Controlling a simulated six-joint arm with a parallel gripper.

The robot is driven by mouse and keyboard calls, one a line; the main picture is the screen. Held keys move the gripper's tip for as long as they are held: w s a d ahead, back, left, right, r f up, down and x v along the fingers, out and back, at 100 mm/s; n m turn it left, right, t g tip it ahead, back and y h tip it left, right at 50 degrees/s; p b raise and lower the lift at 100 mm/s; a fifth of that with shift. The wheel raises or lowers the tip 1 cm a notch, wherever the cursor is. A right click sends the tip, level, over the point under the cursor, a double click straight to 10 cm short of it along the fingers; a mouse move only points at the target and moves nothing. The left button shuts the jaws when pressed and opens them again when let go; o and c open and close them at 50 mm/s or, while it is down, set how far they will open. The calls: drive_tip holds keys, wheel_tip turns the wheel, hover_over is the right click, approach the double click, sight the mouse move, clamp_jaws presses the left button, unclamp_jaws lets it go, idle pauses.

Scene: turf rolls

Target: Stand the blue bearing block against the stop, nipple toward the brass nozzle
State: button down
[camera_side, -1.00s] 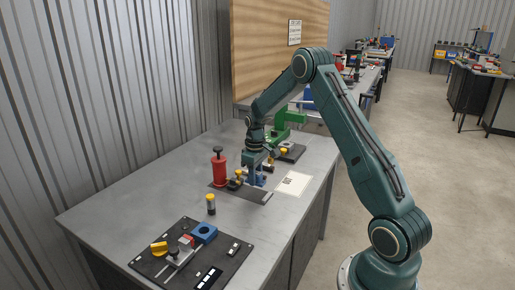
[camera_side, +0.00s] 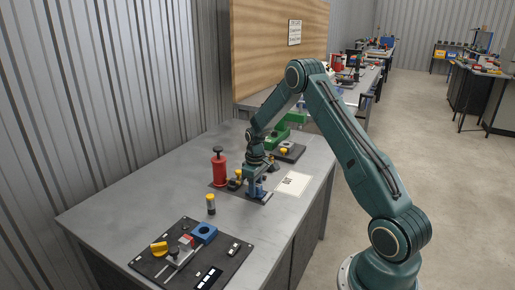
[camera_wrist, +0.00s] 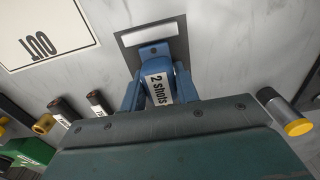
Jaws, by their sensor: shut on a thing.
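The blue bearing block (camera_wrist: 153,68) carries a "2 shots" label and is between the fingers of my gripper (camera_wrist: 158,92) in the wrist view. Its flange with a hole shows over the dark plate (camera_wrist: 126,28). In the side view the block (camera_side: 262,189) is mostly hidden by my gripper (camera_side: 255,187), low at the plate's right part. I cannot tell whether it touches the plate. A red pump (camera_side: 219,170) stands at the plate's left, with a brass-coloured part (camera_side: 237,182) beside it, probably the nozzle. The stop and the block's nipple cannot be made out.
A yellow-topped cylinder (camera_side: 211,204) stands in front of the plate. A black board (camera_side: 223,257) with a blue holed block (camera_side: 204,232) lies at the near end. A white "OUT" sheet (camera_side: 294,183) lies right of the plate. A green device (camera_side: 279,138) stands behind.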

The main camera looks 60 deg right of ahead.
drive_tip(key=c, duration=1)
unclamp_jaws()
drive_tip(key=shift+f, duration=0.1)
drive_tip(key=shift+c, duration=0.2)
wheel_tip(320, 180, up, 12)
drive_tip(key=shift+r, duration=0.2)
